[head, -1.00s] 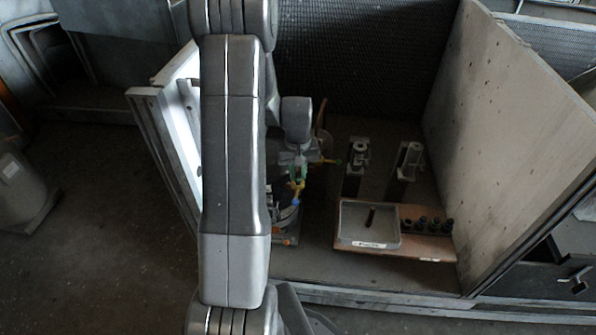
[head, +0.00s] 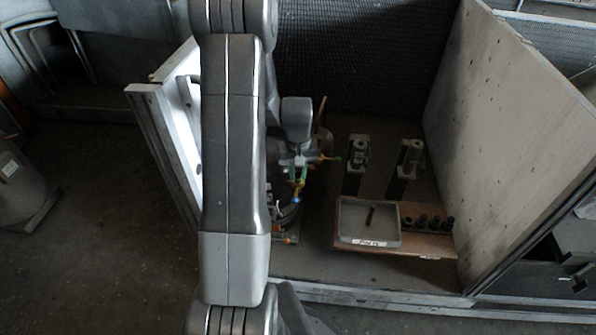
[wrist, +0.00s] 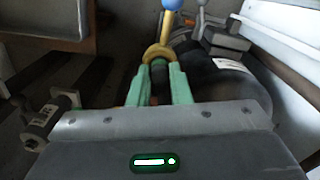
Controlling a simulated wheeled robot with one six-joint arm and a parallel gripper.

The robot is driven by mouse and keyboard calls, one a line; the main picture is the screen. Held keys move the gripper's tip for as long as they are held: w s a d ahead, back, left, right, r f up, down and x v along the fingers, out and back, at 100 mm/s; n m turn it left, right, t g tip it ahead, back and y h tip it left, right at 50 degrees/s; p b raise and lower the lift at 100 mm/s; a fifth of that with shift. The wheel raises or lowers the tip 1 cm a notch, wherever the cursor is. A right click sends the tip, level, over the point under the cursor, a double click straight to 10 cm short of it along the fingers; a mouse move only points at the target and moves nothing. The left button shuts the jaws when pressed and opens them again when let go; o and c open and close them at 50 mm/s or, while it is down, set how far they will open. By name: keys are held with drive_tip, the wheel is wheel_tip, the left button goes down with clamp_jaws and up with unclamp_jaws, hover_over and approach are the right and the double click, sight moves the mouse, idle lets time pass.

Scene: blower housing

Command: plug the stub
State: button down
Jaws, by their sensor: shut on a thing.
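My gripper (wrist: 157,88) has green fingers pointing away from the wrist camera. They are shut on a small dark plug (wrist: 158,68), mostly hidden between them. A yellow ring-like part (wrist: 158,52) with a blue ball-ended rod (wrist: 172,8) is just beyond the fingertips; I cannot tell whether they touch. The dark round blower housing (wrist: 215,80) lies close on the right in the wrist view. In the head view my gripper (head: 298,174) is above the housing (head: 285,215), partly hidden by my arm. The stub's opening cannot be made out.
A grey labelled tray (head: 350,228) holding a dark rod (head: 370,215) sits on a wooden board (head: 432,244). Several black plugs (head: 422,222) stand beside it. Two upright fixtures (head: 357,160) (head: 407,165) stand behind. A tall panel (head: 500,140) bounds the right side.

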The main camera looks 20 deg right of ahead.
drive_tip(key=c, duration=0.8)
unclamp_jaws()
drive_tip(key=shift+o, duration=0.2)
drive_tip(key=shift+r, duration=0.1)
drive_tip(key=shift+r+p, duration=2.55)
drive_tip(key=shift+r, duration=0.85)
